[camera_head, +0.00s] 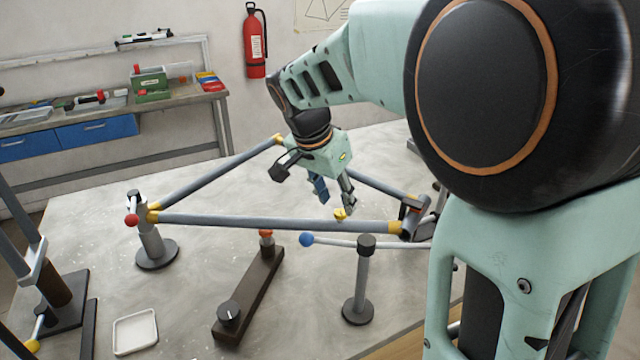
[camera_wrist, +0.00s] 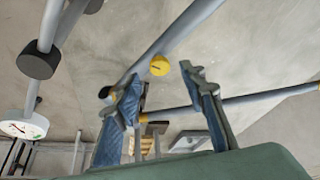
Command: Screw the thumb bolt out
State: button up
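A small yellow knob with a dark line on its face (camera_head: 340,214), which looks like the thumb bolt, sits at the front grey tube (camera_head: 270,222) of the triangular frame. In the wrist view the knob (camera_wrist: 160,66) shows beside a grey tube (camera_wrist: 178,38). My gripper (camera_head: 336,200) points down just above the knob. In the wrist view my gripper (camera_wrist: 160,76) has its two fingers apart, with the knob appearing between the tips. I cannot tell whether either finger touches it. Nothing is held.
Posts on round bases (camera_head: 157,248) (camera_head: 358,290) stand by the frame. A brown bar with a black knob (camera_head: 229,314) lies in front. A white tray (camera_head: 135,332) sits front left. A blue ball-ended rod (camera_head: 307,239) is close right of the bar.

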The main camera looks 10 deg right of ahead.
aim_at(340, 212)
jog(key=shift+x, duration=1.5)
jog(key=shift+c, duration=0.2)
grip_shut()
